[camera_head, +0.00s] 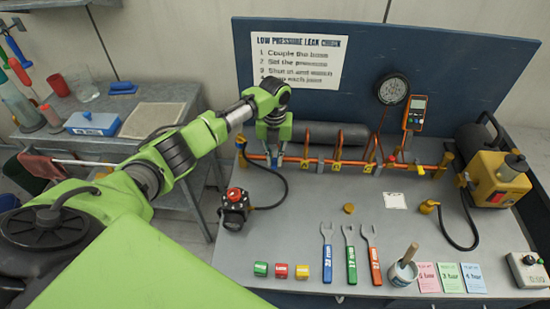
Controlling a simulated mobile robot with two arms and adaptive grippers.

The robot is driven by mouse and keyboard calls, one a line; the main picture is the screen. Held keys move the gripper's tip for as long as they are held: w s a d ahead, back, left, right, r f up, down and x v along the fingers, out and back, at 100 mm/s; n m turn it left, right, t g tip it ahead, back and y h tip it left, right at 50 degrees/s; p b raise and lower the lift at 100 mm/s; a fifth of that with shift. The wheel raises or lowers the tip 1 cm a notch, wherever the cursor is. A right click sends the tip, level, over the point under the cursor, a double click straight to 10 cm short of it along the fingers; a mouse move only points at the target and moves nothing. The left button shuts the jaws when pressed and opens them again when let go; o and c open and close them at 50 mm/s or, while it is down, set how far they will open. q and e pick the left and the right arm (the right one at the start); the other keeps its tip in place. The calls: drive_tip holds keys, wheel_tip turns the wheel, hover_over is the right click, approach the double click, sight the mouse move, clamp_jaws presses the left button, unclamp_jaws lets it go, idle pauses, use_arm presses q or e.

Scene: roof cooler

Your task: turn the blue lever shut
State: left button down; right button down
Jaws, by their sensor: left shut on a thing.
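My left gripper (274,155) reaches down to the left part of the copper pipe (318,160) on the grey bench. Its fingers are shut on the blue lever at the pipe. The fingers hide most of the lever, so its angle cannot be told. My right gripper is not in view.
A black device with a red knob (236,205) stands left, its hose running to the pipe. A yellow pump (498,178) stands right. Wrenches (350,255), coloured blocks (281,270), a brush cup (403,272) and cards (450,277) line the front. A gauge (393,90) is behind.

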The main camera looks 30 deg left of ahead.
sight(274, 162)
use_arm(q)
drive_tip(key=c, duration=2)
unclamp_jaws()
drive_tip(key=shift+c, duration=0.2)
wheel_tip(274, 162, up, 12)
